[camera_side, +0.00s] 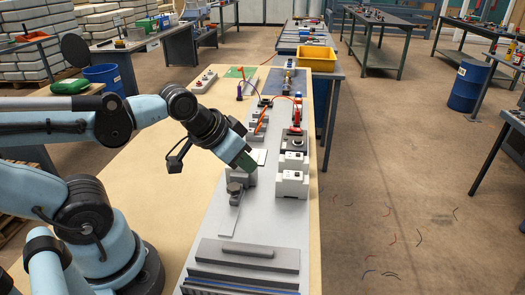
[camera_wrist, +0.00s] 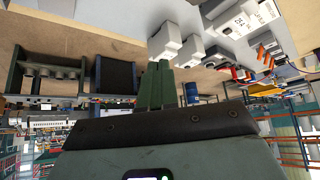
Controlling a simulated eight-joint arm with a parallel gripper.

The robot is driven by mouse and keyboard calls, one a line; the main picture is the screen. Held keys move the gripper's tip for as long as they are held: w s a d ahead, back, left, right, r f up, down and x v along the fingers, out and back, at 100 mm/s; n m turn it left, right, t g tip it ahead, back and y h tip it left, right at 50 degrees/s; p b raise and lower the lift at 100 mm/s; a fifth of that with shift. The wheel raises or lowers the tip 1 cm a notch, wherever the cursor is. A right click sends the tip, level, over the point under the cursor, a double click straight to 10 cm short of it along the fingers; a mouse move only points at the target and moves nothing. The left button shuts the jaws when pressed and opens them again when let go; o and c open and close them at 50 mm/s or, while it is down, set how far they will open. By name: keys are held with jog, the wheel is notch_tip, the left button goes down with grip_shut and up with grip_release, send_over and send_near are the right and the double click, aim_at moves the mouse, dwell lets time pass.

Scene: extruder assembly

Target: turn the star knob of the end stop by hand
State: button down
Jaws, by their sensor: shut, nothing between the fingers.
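A dark round knob (camera_side: 234,188), probably the star knob, sits at the top of a small grey block (camera_side: 248,176) on the grey work plate; its lobes are too small to make out. My gripper (camera_side: 247,162) points down to the right, just above and slightly right of this knob, with its green fingers together. I cannot tell whether the fingers touch the block. In the wrist view the green fingers (camera_wrist: 155,85) are closed with nothing between them. I cannot make out the knob in that view.
White blocks (camera_side: 291,178) stand right of the gripper, also in the wrist view (camera_wrist: 165,38). A long grey bar (camera_side: 246,255) lies nearer the front. Orange-handled tools (camera_side: 261,120) and a yellow bin (camera_side: 316,58) are farther back. The tan table (camera_side: 150,195) is clear at left.

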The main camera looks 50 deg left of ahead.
aim_at(234, 188)
jog(key=c, duration=1.8)
grip_release()
jog(key=shift+o, duration=1.2)
jog(key=o, duration=0.5)
jog(key=shift+w+a+n+g, duration=0.15)
jog(key=shift+a+n+g, duration=0.15)
jog(key=shift+a+g, duration=0.35)
jog(key=shift+o, duration=1.4)
jog(key=a+g, duration=0.1)
jog(key=g, duration=0.1)
jog(key=a+f+n+g, duration=0.1)
jog(key=a+g, duration=0.1)
jog(key=shift+w+a+n, duration=0.2)
jog(key=shift+a+n, duration=0.1)
jog(key=shift+a+f+n+g, duration=0.3)
jog(key=shift+a+g, duration=0.3)
jog(key=shift+g, duration=0.35)
jog(key=shift+f, duration=3.95)
jog(key=shift+f, duration=0.1)
jog(key=c, duration=0.8)
